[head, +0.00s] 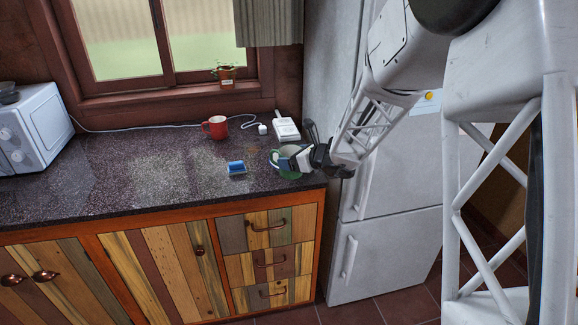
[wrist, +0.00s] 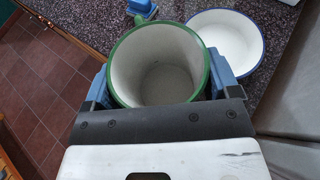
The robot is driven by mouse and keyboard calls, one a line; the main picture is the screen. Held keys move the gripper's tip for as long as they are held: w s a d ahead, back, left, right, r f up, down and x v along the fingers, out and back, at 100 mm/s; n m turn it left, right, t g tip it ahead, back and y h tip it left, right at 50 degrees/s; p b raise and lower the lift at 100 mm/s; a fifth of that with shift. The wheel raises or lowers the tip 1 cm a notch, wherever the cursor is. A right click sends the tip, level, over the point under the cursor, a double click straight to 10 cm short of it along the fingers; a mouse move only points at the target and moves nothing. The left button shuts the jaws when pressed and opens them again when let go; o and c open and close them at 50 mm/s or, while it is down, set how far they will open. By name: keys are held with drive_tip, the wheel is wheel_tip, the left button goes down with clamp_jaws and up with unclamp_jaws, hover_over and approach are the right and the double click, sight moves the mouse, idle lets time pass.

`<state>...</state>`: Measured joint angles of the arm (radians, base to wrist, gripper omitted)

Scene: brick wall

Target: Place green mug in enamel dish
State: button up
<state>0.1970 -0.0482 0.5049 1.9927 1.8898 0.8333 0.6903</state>
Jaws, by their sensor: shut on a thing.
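The green mug (head: 277,162) is at the right end of the dark counter in the head view, at my gripper (head: 292,163). In the wrist view the mug (wrist: 160,65) is upright, with a green rim and an empty white inside. My gripper (wrist: 163,88) is shut on it, with blue fingers on both sides. The enamel dish (wrist: 232,38), white with a blue rim, lies just beyond and to the right of the mug in the wrist view. In the head view I cannot make out the dish clearly behind the gripper and mug. The mug's underside is hidden.
A small blue item (head: 236,168) lies left of the mug. A fridge (head: 350,215) borders the counter's right end. The counter's middle is clear.

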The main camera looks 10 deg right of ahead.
drive_tip(key=shift+s+d+f+m+t+h, duration=0.15)
drive_tip(key=shift+s+d+m+h, duration=0.2)
drive_tip(key=shift+s, duration=0.4)
drive_tip(key=shift+s+d+f+m+t+h, duration=0.15)
drive_tip(key=shift+s+d+m+h, duration=0.2)
drive_tip(key=shift+s, duration=0.35)
drive_tip(key=shift+w+r, duration=0.1)
drive_tip(key=w+f, duration=0.1)
drive_tip(key=w, duration=1.5)
drive_tip(key=shift+d+f, duration=0.25)
drive_tip(key=shift+d, duration=0.2)
drive_tip(key=shift+f, duration=1.7)
drive_tip(key=shift+f, duration=0.2)
drive_tip(key=o, duration=0.9)
drive_tip(key=shift+s, duration=0.1)
drive_tip(key=shift+o, duration=0.2)
